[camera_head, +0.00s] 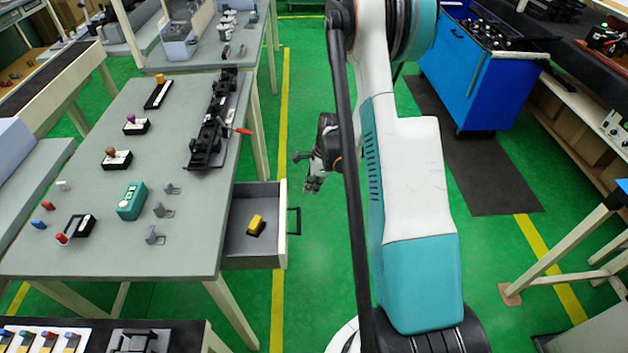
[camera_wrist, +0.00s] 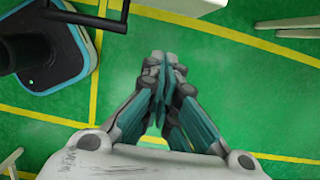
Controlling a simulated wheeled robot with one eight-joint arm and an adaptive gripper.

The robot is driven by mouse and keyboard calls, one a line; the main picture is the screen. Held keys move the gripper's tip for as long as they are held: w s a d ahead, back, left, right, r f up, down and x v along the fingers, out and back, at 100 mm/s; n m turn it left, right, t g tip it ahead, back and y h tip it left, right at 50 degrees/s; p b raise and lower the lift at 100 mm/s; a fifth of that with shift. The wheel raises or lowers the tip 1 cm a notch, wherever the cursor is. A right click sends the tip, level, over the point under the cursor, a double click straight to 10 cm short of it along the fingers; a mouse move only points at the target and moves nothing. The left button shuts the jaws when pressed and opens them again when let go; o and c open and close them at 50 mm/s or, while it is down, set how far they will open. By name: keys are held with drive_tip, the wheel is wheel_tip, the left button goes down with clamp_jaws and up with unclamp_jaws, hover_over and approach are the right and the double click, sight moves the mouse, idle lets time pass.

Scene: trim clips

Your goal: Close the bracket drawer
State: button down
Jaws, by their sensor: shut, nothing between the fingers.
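The bracket drawer (camera_head: 235,262) under the right side of the grey workbench stands pulled out in the head view. Its dark handle (camera_head: 294,221) is on the right front face. A yellow and black part (camera_head: 256,225) lies inside it. My gripper (camera_head: 311,188) is to the right of the drawer and a little beyond its handle, apart from it, over the green floor. In the wrist view my gripper (camera_wrist: 168,62) has its fingers together and empty. A pale panel and a dark bar show at the top of the wrist view; I cannot tell whether they belong to the drawer.
The workbench top (camera_head: 95,240) holds a black fixture (camera_head: 215,125), a teal box (camera_head: 132,201), grey clips and several small parts. A blue cart (camera_head: 470,85) stands at the back right. The green floor between bench and cart is mostly clear.

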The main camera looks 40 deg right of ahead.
drive_tip(key=shift+w+a+f+b, duration=0.2)
drive_tip(key=shift+w+a+f, duration=0.2)
drive_tip(key=shift+a, duration=0.25)
drive_tip(key=shift+w+a+f+b, duration=0.15)
drive_tip(key=shift+w+a+f, duration=0.25)
drive_tip(key=shift+a, duration=0.2)
drive_tip(key=shift+w+a+f+b, duration=0.2)
drive_tip(key=shift+w+a+f, duration=0.2)
drive_tip(key=shift+a, duration=0.25)
drive_tip(key=shift+w, duration=0.1)
drive_tip(key=b, duration=0.2)
hover_over(258, 205)
drive_tip(key=shift+a, duration=0.1)
